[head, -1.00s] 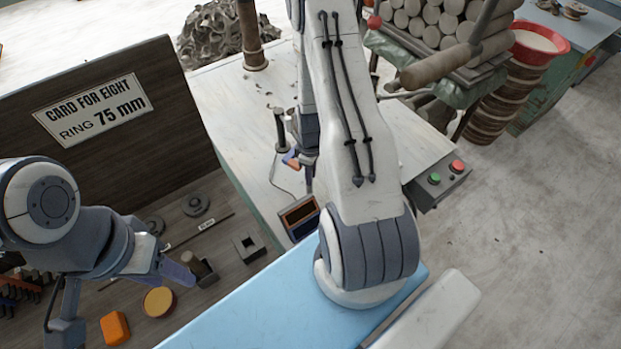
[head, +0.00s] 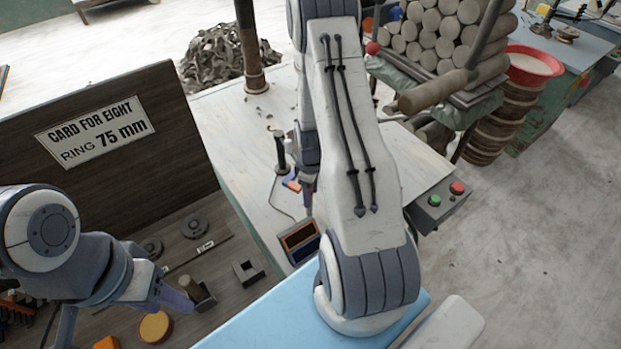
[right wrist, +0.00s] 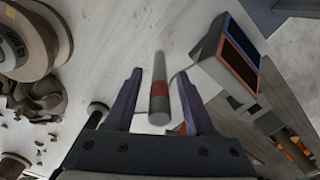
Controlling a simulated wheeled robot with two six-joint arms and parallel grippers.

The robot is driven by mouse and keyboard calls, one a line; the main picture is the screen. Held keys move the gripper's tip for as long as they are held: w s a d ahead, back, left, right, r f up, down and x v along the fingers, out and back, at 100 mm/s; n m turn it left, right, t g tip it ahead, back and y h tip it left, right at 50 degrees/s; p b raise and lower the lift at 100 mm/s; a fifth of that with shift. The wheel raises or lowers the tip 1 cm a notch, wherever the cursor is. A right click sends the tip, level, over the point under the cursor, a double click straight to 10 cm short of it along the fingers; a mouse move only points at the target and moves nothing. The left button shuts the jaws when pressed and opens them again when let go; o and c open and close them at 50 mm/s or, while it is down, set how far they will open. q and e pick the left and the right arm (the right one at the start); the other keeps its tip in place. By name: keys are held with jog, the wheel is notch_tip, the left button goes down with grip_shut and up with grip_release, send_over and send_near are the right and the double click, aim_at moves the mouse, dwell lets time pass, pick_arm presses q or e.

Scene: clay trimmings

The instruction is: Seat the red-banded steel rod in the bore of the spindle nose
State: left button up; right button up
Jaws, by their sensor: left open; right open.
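The red-banded steel rod (right wrist: 159,89) shows in the right wrist view as a grey cylinder with a red band. It lies between the two purple fingers of my right gripper (right wrist: 157,75), which is open, with gaps on both sides. In the head view my right gripper (head: 308,188) is mostly hidden behind its own arm, and I cannot make out the rod there. A dark upright post (head: 281,152) on a round base stands just left of it; I cannot tell whether it is the spindle nose. No bore is visible. My left gripper (head: 190,298) is open, low at the left.
A display box (head: 299,241) sits on the pale bench, and also shows in the right wrist view (right wrist: 232,48). A brown column (head: 252,60) stands at the back. A button box (head: 437,205) is at the right edge. A square holder (head: 248,272) is on the dark board.

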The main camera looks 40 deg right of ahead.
notch_tip(320, 180, up, 10)
jog(key=shift+r+b, duration=0.15)
jog(key=shift+b, duration=0.85)
